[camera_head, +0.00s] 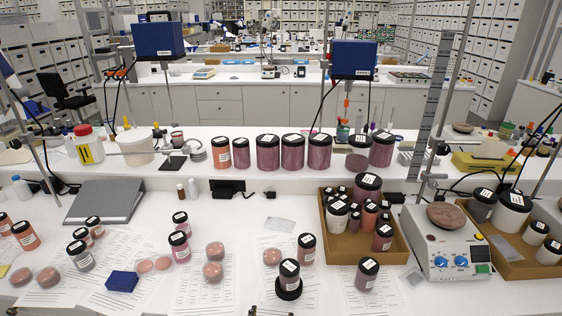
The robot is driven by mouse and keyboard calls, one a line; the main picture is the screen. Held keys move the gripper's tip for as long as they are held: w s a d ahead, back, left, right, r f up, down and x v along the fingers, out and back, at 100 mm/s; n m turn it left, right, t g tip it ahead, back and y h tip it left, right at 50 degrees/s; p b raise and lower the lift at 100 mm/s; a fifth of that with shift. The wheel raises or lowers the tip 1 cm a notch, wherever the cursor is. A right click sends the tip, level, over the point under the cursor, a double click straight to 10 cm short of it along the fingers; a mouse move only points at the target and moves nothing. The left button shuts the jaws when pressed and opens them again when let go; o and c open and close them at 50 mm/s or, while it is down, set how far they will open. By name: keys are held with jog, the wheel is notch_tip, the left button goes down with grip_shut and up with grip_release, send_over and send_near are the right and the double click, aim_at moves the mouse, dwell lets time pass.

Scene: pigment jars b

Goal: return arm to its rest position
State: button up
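My gripper and arm do not show in the head view, so their pose and whether the gripper holds anything are hidden. The white bench (225,206) lies in front of me. Pigment jars with black lids stand on it. One pink jar (306,249) stands near the front middle, and another jar (367,274) stands to its right.
A brown cardboard tray (345,246) holds several jars. A white device with blue knobs (447,262) stands right of it. A row of large jars (292,152) lines the raised shelf. A grey binder (104,201) lies left. Metal poles rise at both sides. Papers cover the front.

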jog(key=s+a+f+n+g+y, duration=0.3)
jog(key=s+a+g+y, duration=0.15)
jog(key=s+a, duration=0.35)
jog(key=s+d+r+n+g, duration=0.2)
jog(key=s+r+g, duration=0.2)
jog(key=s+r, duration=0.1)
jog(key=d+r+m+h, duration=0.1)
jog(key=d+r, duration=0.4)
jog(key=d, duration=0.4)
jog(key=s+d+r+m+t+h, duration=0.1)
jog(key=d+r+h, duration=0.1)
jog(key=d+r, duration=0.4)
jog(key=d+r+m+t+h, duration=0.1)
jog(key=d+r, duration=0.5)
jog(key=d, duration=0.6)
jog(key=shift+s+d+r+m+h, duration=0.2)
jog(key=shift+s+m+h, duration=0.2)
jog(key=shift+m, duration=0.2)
